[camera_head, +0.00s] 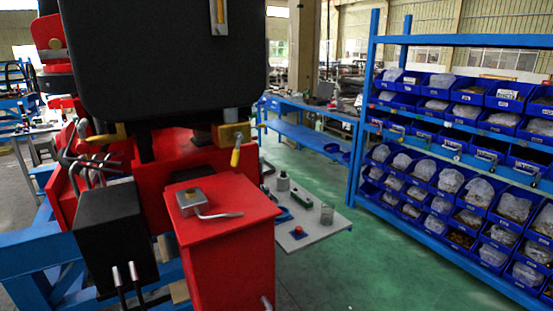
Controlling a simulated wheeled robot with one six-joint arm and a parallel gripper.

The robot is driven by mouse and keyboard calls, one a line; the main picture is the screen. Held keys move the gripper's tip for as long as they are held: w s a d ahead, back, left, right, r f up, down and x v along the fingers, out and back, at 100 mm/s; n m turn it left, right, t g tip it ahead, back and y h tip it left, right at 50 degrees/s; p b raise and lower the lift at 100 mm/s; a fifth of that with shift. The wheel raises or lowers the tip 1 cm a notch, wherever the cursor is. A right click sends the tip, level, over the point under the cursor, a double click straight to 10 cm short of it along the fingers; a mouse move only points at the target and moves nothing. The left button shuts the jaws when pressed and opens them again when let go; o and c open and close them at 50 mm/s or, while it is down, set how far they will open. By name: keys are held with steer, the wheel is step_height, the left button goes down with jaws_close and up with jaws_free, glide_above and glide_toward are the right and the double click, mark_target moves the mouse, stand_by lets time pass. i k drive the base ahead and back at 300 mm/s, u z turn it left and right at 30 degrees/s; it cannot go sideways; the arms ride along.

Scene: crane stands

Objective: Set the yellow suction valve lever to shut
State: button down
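A small lever with a yellow grip (236,156) hangs from a brass-coloured valve body (231,134) below the right end of the big black tank (165,60). The lever points down and slightly left, with its upper end at the valve body. I cannot tell from this view whether that position is open or shut. My gripper is not in view.
A red cabinet (225,245) stands in front of the valve, with a grey box and bent lever (200,203) on top. Behind it, a grey table (322,228) holds small items. A blue bin rack (450,150) stands right, beyond clear green floor (390,275).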

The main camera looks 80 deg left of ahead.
mark_target(236, 153)
steer(key=u, duration=1.1)
steer(key=i, duration=0.95)
steer(key=u, duration=0.95)
